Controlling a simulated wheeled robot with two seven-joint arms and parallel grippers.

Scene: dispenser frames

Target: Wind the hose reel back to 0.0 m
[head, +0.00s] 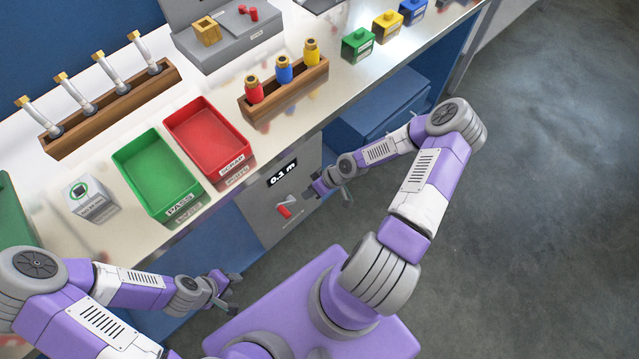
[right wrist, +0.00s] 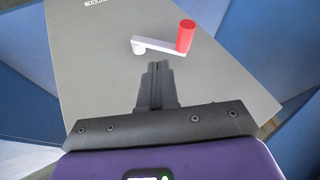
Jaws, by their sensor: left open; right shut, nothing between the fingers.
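The hose reel's panel (head: 290,180) is a grey front under the counter with a black display (head: 282,173) reading about 0.1 m; its last digit is hard to read. Below the display is a crank with a pale arm and a red handle (head: 283,211). In the right wrist view the red handle (right wrist: 185,36) stands at the right end of the crank arm (right wrist: 158,46). My right gripper (head: 313,190) is shut and empty in front of the panel, its fingertips (right wrist: 157,66) just below the crank in the wrist view, apart from the handle. My left gripper (head: 236,291) is open and empty, low at the left.
On the counter above are a green tray (head: 152,205), a red tray (head: 243,172), a wooden rack (head: 298,95) of coloured bottles and a rack (head: 155,93) of tubes. A blue cabinet (head: 375,108) stands right of the panel. The floor at right is clear.

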